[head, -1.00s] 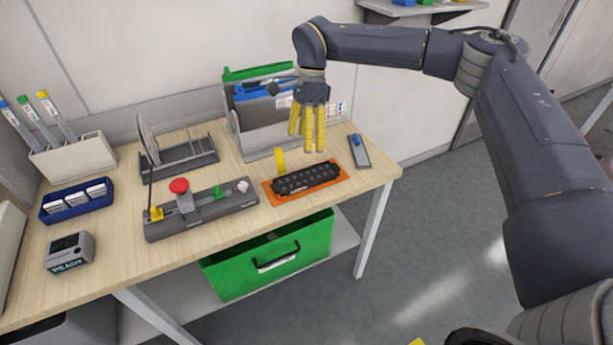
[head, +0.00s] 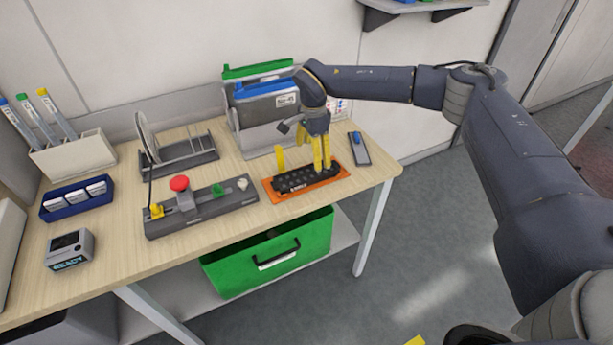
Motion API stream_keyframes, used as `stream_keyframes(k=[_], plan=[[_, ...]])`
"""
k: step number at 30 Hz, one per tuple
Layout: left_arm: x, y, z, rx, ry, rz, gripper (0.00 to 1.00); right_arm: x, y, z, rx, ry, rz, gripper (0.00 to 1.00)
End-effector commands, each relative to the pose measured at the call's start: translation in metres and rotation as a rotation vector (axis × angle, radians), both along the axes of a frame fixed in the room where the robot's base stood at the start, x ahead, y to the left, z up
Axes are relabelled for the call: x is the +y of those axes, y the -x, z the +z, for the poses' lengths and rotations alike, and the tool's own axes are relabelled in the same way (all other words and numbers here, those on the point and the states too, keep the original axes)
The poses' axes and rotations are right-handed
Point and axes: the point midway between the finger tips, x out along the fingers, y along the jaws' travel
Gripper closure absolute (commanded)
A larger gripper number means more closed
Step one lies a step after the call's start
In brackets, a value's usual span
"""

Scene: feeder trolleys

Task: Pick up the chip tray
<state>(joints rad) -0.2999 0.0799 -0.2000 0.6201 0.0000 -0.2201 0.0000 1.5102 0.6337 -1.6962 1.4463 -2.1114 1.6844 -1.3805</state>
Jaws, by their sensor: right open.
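The chip tray appears to be the black block with rows of round pockets (head: 296,181), lying on an orange base (head: 279,197) near the right front of the table. A yellow upright tab (head: 280,158) stands behind its left part. My right gripper (head: 323,165) points down with its yellow fingers open, at the right end of the black tray. The fingers hide part of that end, and I cannot tell whether they touch it.
A grey panel with a red knob (head: 179,184) is left of the tray. A grey holder with folders (head: 262,130) stands behind. A grey device with a blue part (head: 358,149) lies to the right. A blue box of white packs (head: 78,199) is far left.

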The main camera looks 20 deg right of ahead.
Motion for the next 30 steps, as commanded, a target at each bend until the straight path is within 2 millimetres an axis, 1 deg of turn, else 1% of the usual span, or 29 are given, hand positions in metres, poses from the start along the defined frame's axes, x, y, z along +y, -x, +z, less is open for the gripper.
stream_keyframes(k=[1,3,14,21,24,30], plan=[[0.000,0.000,0.000,0.000,0.000,0.000,0.68,0.000,0.001,-0.008,0.003,-0.001,-0.001,0.11],[0.000,0.000,0.000,0.000,0.000,0.000,0.68,0.000,0.001,-0.015,0.002,-0.001,0.000,0.11],[0.000,0.000,0.000,0.000,0.000,0.000,0.68,0.000,0.001,-0.034,0.002,-0.001,0.000,0.11],[0.000,0.000,0.000,0.000,0.000,0.000,0.68,0.000,0.003,-0.063,0.002,-0.001,0.001,0.11],[0.000,0.000,0.000,0.000,0.000,0.000,0.68,0.001,0.003,-0.072,0.002,-0.001,0.001,0.11],[0.000,0.000,0.000,0.000,0.000,0.000,0.68,0.000,0.003,-0.078,0.000,-0.001,0.001,0.11]])
